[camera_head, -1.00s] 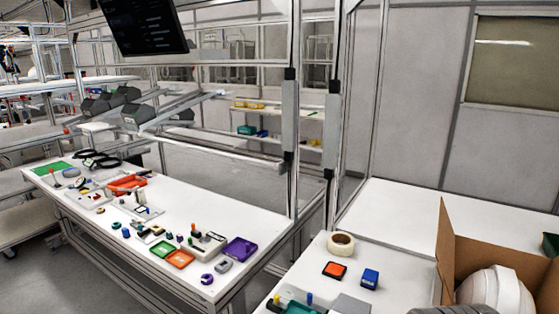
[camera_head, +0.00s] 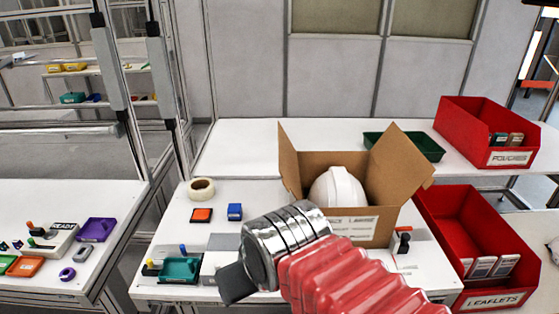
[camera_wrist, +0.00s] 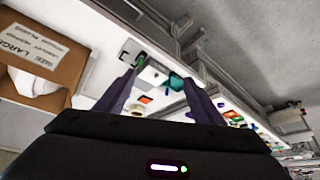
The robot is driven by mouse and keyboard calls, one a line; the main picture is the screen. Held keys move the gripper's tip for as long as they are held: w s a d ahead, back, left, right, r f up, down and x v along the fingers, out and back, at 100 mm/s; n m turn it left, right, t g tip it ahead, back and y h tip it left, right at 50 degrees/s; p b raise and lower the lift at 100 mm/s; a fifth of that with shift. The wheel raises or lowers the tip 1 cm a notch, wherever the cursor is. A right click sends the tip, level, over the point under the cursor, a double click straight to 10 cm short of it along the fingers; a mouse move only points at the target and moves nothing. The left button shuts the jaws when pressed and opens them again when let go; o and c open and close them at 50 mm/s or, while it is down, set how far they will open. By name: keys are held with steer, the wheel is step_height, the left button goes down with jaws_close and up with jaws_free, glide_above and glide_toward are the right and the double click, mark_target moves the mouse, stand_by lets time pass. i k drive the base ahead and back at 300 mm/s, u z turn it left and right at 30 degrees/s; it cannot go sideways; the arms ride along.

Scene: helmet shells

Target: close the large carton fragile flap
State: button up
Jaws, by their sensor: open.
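The large carton (camera_head: 312,215) is a brown open box on the white bench in the head view, with a white label on its front. A white helmet shell (camera_head: 338,192) sits inside. Its left flap (camera_head: 289,160) and right flap (camera_head: 400,165) both stand up and lean outward. No fragile marking is readable on either. In the wrist view the carton (camera_wrist: 72,58) is at the upper left, its label reading LARGE. My gripper (camera_wrist: 158,78) is open and empty, its two dark fingers apart from the carton and over the bench's small items.
A red POUCHES bin (camera_head: 470,125) and a red LEAFLETS bin (camera_head: 450,235) stand right of the carton. A dark green tray (camera_head: 425,147) lies behind it. A tape roll (camera_head: 201,189), an orange pad (camera_head: 201,215) and a blue block (camera_head: 235,211) lie to its left.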

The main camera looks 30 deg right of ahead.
mark_target(288, 169)
steer(key=u, duration=1.15)
steer(key=k, duration=0.7)
steer(key=u, duration=0.4)
steer(key=i, duration=1)
